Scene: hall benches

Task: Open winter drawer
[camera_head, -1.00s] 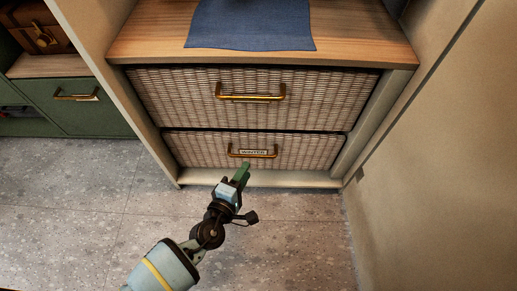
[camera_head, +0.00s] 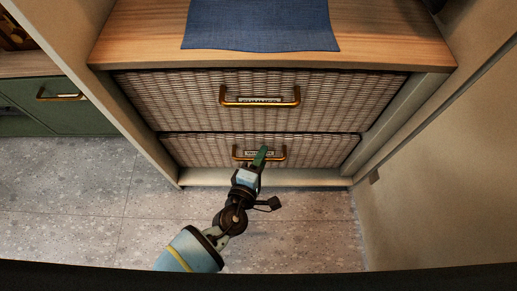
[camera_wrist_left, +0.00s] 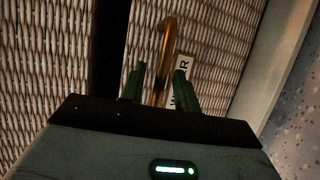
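The winter drawer (camera_head: 210,150) is the lower of two woven drawers and is closed. Its brass handle (camera_head: 237,152) has a white label (camera_head: 259,153) behind it, partly covered by my fingers. My left gripper (camera_head: 261,156) is at the middle of this handle. In the left wrist view, the green fingers of my left gripper (camera_wrist_left: 160,88) are apart, one on each side of the brass handle (camera_wrist_left: 168,38). The gripper looks open, with gaps between fingers and bar. Part of the label (camera_wrist_left: 184,75) shows beside the right finger. My right gripper is not in view.
The upper woven drawer (camera_head: 200,95) is closed, with its own brass handle (camera_head: 228,102). A blue cloth (camera_head: 260,25) lies on the wooden top (camera_head: 385,40). A green cabinet (camera_head: 60,115) stands at left and a beige wall (camera_head: 440,190) at right. The tiled floor in front is clear.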

